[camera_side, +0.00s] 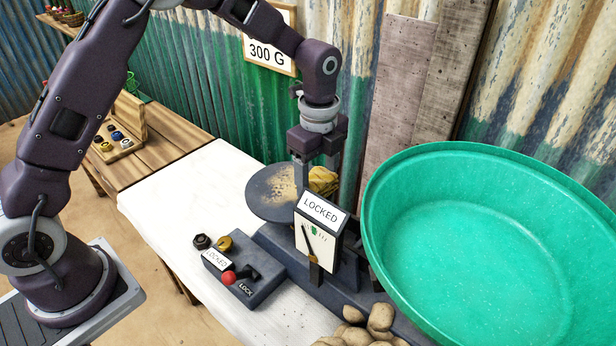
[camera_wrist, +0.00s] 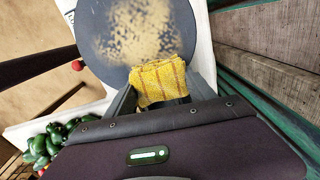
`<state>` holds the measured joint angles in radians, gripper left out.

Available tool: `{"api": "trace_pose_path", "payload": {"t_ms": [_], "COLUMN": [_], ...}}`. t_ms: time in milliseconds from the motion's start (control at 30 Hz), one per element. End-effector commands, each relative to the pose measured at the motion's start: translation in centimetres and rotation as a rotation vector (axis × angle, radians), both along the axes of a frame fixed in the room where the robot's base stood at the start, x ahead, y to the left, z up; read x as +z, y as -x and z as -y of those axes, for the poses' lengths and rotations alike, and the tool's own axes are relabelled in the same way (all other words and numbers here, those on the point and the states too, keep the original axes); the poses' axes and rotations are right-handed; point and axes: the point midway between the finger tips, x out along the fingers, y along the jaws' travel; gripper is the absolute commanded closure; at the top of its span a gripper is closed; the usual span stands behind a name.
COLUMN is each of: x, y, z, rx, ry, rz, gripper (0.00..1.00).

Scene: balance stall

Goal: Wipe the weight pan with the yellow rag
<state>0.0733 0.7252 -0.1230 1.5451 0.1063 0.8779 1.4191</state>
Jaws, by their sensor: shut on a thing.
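The weight pan (camera_side: 258,203) is a dark round plate on the scale, with a patch of tan dust on it. It also fills the top of the wrist view (camera_wrist: 95,25), where the dust spreads across its middle and toward the rag. The yellow checked rag (camera_side: 326,180) is at the pan's right side, partly hidden by the scale's head. My gripper (camera_wrist: 160,98) is shut on the rag (camera_wrist: 158,82), which is bunched between the fingers and overlaps the pan's edge in the wrist view. I cannot tell whether the rag touches the pan.
The scale's head (camera_side: 322,212) reads LOCKED and stands close in front of my gripper. A lock box (camera_side: 245,277) with a red knob sits in front. A large green pan (camera_side: 485,250) fills the right side, with potatoes (camera_side: 370,325) below. The white tabletop (camera_side: 180,200) is clear at left.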

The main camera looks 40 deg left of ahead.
Motion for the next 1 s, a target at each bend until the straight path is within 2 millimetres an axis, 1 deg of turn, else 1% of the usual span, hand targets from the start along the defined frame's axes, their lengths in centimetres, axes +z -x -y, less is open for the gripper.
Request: {"api": "trace_pose_path", "payload": {"t_ms": [33,1000], "x": [0.0,0.0], "y": [-0.4,-0.3], "z": [0.0,-8.9], "rx": [0.000,0.002], "ry": [0.000,0.001], "rz": [0.000,0.000], "gripper": [0.69,0.69]}}
